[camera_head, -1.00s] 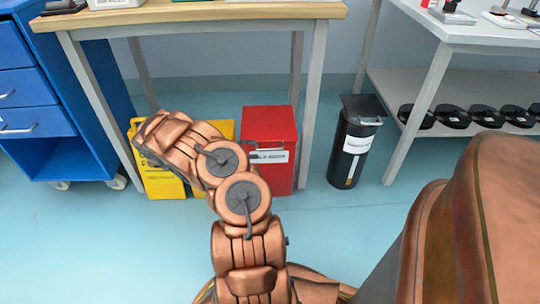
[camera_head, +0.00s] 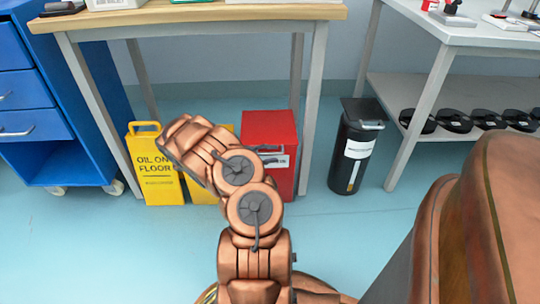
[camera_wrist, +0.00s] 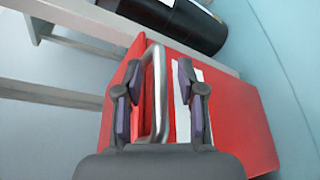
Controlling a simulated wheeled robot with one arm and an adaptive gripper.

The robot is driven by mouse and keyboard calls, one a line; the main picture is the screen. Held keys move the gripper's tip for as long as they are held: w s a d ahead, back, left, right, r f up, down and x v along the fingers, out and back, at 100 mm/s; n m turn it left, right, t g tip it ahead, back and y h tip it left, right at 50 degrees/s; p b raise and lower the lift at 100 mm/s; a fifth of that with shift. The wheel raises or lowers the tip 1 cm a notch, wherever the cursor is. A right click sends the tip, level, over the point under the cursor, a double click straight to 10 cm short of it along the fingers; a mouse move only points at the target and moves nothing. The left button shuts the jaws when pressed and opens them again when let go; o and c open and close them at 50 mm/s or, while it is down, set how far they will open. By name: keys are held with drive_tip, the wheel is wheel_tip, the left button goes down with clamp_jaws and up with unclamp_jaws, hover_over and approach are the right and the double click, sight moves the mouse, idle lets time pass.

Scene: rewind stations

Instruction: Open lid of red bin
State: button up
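The red bin (camera_head: 270,128) stands on the floor under the wooden bench, with its lid down. My copper arm hides part of its left and front. In the wrist view the red bin (camera_wrist: 235,115) fills the middle, with a silver bar handle (camera_wrist: 158,95) on it. My gripper (camera_wrist: 160,78) is open, with one dark finger on each side of the handle. The handle lies between the fingers, with gaps visible on both sides. In the head view my gripper is mostly hidden behind my arm.
Yellow floor signs (camera_head: 158,175) stand just left of the bin. A black bin (camera_head: 355,150) stands to its right. The wooden bench (camera_head: 190,14) is above, with its legs on either side. A blue drawer cabinet (camera_head: 30,85) is at left. The floor in front is clear.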

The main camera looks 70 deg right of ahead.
drive_tip(key=shift+c, duration=0.3)
clamp_jaws()
idle(0.3)
